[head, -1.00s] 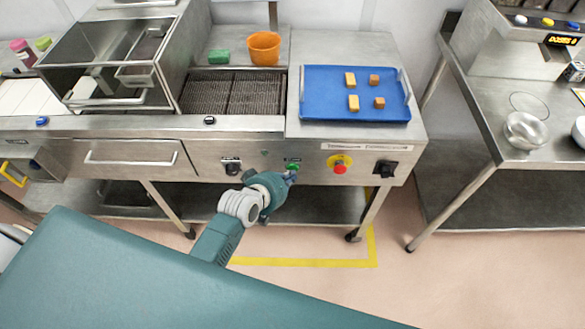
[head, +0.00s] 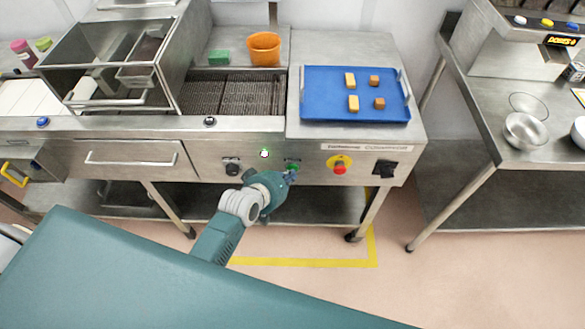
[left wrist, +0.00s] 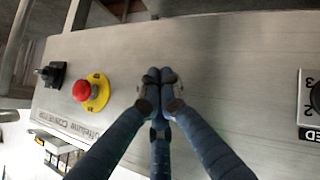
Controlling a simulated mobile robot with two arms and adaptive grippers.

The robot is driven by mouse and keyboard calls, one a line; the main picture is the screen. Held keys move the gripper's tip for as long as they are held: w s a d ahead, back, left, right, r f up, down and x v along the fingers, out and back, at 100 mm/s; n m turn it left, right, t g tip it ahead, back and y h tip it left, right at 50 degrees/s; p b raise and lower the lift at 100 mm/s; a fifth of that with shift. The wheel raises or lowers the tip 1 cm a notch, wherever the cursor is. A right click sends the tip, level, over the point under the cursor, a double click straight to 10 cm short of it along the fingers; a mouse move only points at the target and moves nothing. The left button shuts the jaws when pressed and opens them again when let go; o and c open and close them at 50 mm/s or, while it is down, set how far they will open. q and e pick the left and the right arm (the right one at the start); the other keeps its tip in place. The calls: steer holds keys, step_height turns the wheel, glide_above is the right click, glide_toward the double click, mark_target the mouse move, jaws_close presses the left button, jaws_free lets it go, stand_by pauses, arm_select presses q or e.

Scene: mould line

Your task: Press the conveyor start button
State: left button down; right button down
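The green start button (head: 292,167) is on the steel front panel of the conveyor, under a small dark label. My left gripper (head: 289,177) is at the button, its fingertips touching or very near it. In the left wrist view the fingers of my left gripper (left wrist: 160,75) are closed together against or just before the panel, with nothing seen between them. The button is hidden behind them there. A small round indicator lamp (head: 265,153) to the upper left of the button is lit bright. My right gripper is not in view.
A red emergency stop (head: 340,168) on a yellow plate and a black switch (head: 385,168) are to the right of the button. A black knob (head: 232,169) is to the left. A blue tray (head: 355,112) with several small blocks lies on top, beside the dark conveyor belt (head: 228,95).

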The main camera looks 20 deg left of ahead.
arm_select(q)
steer(key=shift+s+d+p, duration=0.15)
steer(key=shift+s+p, duration=0.2)
steer(key=shift+s, duration=0.3)
steer(key=s+p, duration=0.1)
steer(key=s, duration=0.1)
steer(key=s+d+p, duration=0.1)
steer(key=s, duration=0.1)
steer(key=shift+s+d+p, duration=0.2)
steer(key=shift+s+p, duration=0.2)
stand_by(0.6)
steer(key=s+a+f+m+g+y+b, duration=0.1)
steer(key=s+a+f+m+g, duration=0.15)
steer(key=s+f, duration=1.15)
steer(key=s+a+f+m+g+y+b, duration=0.1)
steer(key=s+a+f+m+g+b, duration=0.2)
steer(key=s+f, duration=1.1)
steer(key=s+a+f+m+g, duration=0.3)
steer(key=s+f, duration=0.4)
steer(key=s, duration=0.5)
steer(key=shift+s+f+g, duration=0.2)
steer(key=shift+f+g, duration=0.1)
steer(key=shift+g, duration=0.15)
